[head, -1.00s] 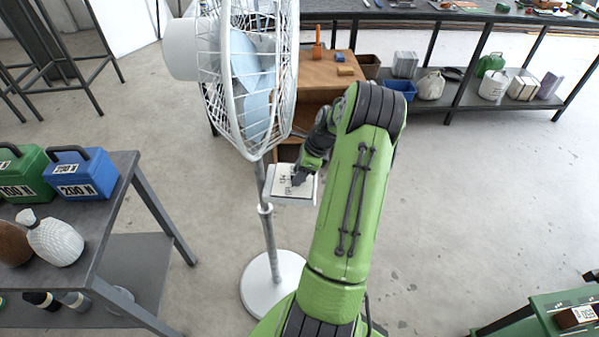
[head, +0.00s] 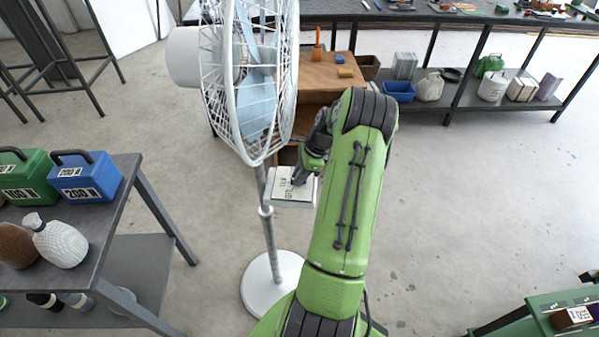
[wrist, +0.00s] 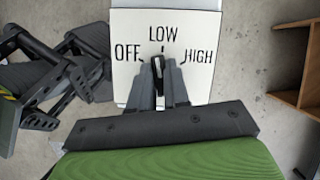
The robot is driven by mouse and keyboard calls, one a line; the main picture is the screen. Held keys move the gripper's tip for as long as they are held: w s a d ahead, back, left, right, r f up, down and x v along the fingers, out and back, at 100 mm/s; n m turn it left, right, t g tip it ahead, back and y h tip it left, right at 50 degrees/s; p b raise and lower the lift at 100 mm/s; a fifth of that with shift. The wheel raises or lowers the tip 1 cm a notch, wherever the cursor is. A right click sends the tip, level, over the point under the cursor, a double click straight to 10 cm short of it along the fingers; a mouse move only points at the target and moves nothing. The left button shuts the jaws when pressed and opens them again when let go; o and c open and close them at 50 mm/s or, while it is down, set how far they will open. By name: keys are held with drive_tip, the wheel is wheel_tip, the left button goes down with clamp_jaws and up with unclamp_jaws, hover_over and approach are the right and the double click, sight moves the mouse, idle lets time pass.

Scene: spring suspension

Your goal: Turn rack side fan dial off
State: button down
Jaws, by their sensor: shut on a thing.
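The white pedestal fan (head: 262,138) stands left of my arm in the head view. Its control panel (head: 281,201) sits on the pole below the cage. In the wrist view the panel (wrist: 125,40) reads OFF at left, LOW at top and HIGH at right. The small black dial (wrist: 157,68) is between the fingers of my gripper (wrist: 160,80). My gripper is shut on the dial. The dial points roughly up toward LOW, leaning slightly left; the fingers hide part of it. In the head view my gripper (head: 299,179) is at the panel, its fingertips small and dark.
A wooden cabinet (head: 325,70) stands behind the fan. A long workbench (head: 440,95) with bins runs along the back.

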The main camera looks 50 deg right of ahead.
drive_tip(key=n+p, duration=0.1)
drive_tip(key=n, duration=0.1)
drive_tip(key=n+g+y+p, duration=0.1)
drive_tip(key=n, duration=0.1)
drive_tip(key=shift+g, duration=0.3)
drive_tip(key=n+g, duration=0.1)
drive_tip(key=n, duration=0.4)
drive_tip(key=shift+w+g, duration=0.15)
drive_tip(key=shift+g, duration=0.25)
drive_tip(key=c, duration=1.1)
unclamp_jaws()
